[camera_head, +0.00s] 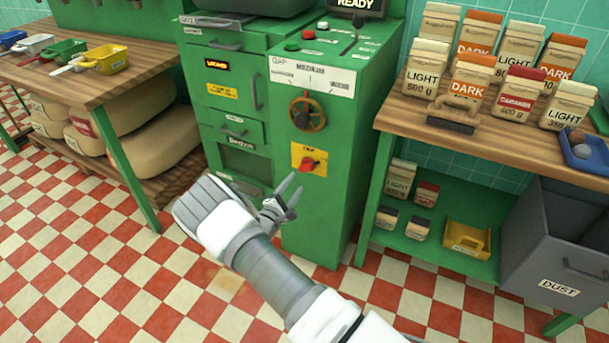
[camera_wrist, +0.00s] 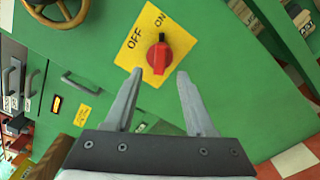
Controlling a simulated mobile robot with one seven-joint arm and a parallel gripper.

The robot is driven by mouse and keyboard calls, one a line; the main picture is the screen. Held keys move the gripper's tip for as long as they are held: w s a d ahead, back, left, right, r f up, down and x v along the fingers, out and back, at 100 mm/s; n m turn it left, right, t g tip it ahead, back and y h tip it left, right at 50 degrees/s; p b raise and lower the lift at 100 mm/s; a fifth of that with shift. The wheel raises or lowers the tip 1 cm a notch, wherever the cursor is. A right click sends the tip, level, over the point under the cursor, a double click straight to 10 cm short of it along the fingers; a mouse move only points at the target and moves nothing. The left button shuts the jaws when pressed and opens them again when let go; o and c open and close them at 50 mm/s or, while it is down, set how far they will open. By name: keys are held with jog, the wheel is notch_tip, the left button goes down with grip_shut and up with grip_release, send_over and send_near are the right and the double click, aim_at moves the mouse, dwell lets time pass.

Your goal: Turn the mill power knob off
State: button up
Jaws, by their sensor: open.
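The red mill power knob (camera_head: 308,164) sits on a yellow plate (camera_head: 297,150) on the front of the green mill cabinet (camera_head: 318,213). My gripper (camera_head: 294,184) is open and empty, just below and left of the knob in the head view. In the wrist view its fingertips (camera_wrist: 160,73) spread to either side of the knob's lower end. I cannot tell whether they touch it.
A bronze handwheel (camera_head: 307,114) is above the knob on the same panel. Drawers with handles (camera_head: 236,125) are to the left. A wooden shelf with coffee bags (camera_head: 468,75) and a grey DUST bin (camera_head: 552,240) are at right. The checkered floor in front is clear.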

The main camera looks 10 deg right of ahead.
aim_at(306, 170)
jog(key=b+x, duration=0.1)
jog(key=x, duration=0.6)
jog(key=shift+w+d+b, duration=0.25)
jog(key=shift+b, duration=0.1)
grip_shut()
